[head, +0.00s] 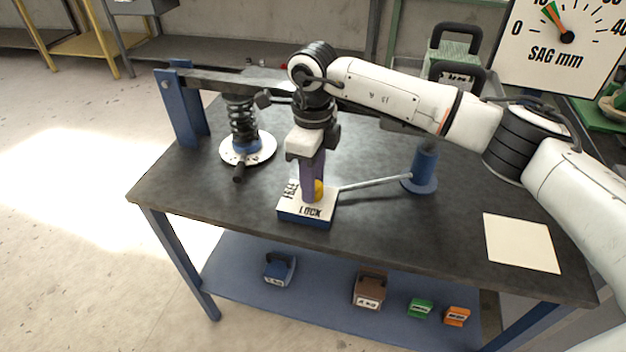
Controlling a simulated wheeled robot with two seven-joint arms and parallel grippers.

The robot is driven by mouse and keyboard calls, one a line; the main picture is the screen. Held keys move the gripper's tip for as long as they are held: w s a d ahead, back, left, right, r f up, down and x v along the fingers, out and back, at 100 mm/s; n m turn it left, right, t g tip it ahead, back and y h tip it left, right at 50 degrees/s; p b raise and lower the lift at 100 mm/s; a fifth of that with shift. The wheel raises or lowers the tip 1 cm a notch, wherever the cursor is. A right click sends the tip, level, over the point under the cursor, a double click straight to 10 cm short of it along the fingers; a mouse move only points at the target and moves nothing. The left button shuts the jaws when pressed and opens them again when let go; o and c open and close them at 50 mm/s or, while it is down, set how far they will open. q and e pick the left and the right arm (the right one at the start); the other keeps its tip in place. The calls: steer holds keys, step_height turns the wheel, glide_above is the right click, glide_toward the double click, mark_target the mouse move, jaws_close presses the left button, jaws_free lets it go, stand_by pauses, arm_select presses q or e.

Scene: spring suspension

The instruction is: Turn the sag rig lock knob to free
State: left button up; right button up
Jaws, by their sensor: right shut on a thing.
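The sag rig's lock box (305,211) sits near the front edge of the dark table, with FREE lettering on its left and LOCK on its front. A yellow knob (319,189) stands on the box, partly hidden by my right gripper. My right gripper (314,194) points down from above and is shut on the knob. The knob's pointer direction is hidden. A coil spring (242,122) stands on a round white plate (262,151) under the rig's beam (225,82). My left gripper is not in view.
A blue post (424,168) joins the box by a thin grey rod (372,183). A pale sheet (521,243) lies at the right. The SAG mm dial (565,40) stands at the upper right. Several labelled weights, including a brown one (369,289), rest on the lower shelf.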

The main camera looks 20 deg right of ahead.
steer(key=shift+m, duration=0.6)
steer(key=shift+r, duration=0.1)
steer(key=o, duration=1)
steer(key=shift+o, duration=0.2)
step_height(320, 180, up, 10)
steer(key=shift+r, duration=0.15)
